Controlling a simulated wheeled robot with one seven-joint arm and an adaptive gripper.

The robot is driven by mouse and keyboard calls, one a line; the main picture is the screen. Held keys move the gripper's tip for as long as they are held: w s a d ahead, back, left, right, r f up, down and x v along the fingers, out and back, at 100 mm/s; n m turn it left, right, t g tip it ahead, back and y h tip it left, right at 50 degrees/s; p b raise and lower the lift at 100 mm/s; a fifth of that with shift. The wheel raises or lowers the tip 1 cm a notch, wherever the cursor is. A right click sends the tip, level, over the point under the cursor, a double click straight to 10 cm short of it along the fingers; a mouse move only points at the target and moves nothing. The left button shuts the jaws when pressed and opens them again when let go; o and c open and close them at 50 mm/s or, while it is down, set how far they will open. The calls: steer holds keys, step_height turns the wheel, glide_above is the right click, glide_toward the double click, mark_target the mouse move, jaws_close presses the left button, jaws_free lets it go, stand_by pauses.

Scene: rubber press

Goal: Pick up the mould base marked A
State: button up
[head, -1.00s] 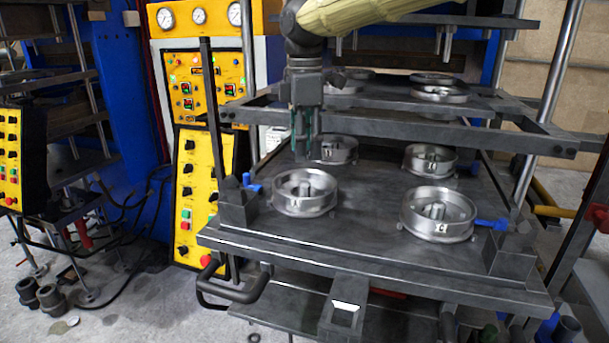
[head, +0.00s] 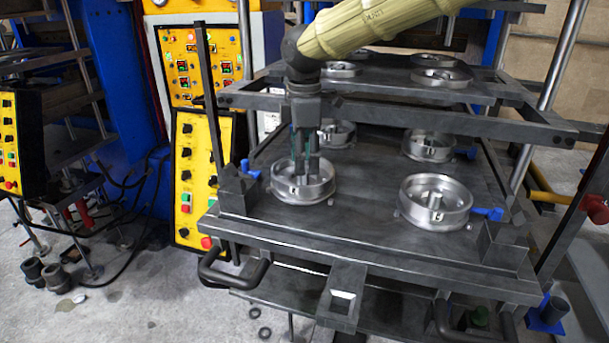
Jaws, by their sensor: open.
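A round silver mould base (head: 320,196) stands at the front left of the dark press plate (head: 370,225). The letter on its front looks like A in the earlier frame and is too small to read surely now. My gripper (head: 306,172) points straight down over this base. Its open fingers reach inside the rim at the central hub, which they largely hide. I cannot tell whether the fingertips touch the hub. The base rests flat on the plate.
Other mould bases stand at front right (head: 435,203), back left (head: 338,134) and back right (head: 430,147). A dark crossbar (head: 430,121) runs just behind my gripper. A post (head: 213,100) rises at left. Bare plate lies between the bases.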

mark_target(303, 178)
steer(key=shift+w+f+p, duration=0.15)
steer(key=shift+f+p, duration=0.05)
steer(key=shift+f, duration=0.35)
steer(key=shift+w+f+p, duration=0.15)
steer(key=shift+f+p, duration=0.05)
steer(key=shift+f, duration=0.7)
steer(key=shift+s, duration=0.15)
steer(key=shift+f, duration=0.1)
jaws_close()
